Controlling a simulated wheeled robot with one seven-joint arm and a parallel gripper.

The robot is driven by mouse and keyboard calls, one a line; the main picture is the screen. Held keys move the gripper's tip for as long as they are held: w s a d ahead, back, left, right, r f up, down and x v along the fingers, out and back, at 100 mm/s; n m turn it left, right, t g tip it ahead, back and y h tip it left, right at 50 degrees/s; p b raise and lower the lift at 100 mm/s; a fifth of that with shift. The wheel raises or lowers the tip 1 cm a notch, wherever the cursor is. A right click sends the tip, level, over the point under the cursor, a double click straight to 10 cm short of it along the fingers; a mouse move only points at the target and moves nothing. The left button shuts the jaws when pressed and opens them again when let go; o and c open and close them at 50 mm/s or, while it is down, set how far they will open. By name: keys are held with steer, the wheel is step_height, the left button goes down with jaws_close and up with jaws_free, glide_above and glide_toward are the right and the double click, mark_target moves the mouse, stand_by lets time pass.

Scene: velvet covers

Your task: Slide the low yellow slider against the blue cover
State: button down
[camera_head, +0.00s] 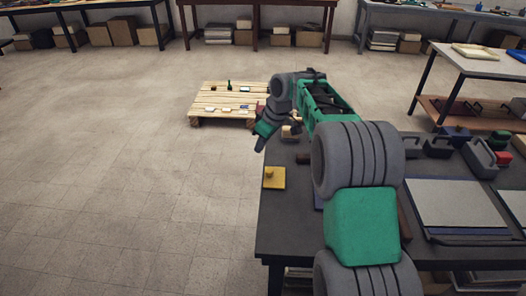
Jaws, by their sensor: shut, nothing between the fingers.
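A low yellow slider (274,179), a flat square with a small knob on top, lies at the left edge of the dark table. My gripper (260,144) is beyond it at the table's far left corner, pointing down, apart from the slider. Its fingers look shut with nothing held. A narrow dark blue patch (318,196) shows to the right of the slider, just left of my arm. It may be the blue cover; my arm hides most of that area. A gap of bare table lies between the slider and this patch.
The dark table (284,226) has a sheer left edge beside the slider. A small brown block (303,158) and a tan piece (290,132) sit near its far end. Grey boards (455,203) and dark bins (437,146) fill the right side. A pallet (222,103) stands beyond.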

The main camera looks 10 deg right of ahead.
glide_above(264, 176)
steer(key=w+a, duration=0.3)
steer(key=w, duration=0.1)
step_height(264, 176, down, 7)
steer(key=s+d, duration=0.2)
steer(key=d+p, duration=0.1)
steer(key=shift+s+f, duration=0.25)
steer(key=shift+s, duration=0.15)
steer(key=shift+s+d+f, duration=0.1)
steer(key=shift+f, duration=0.05)
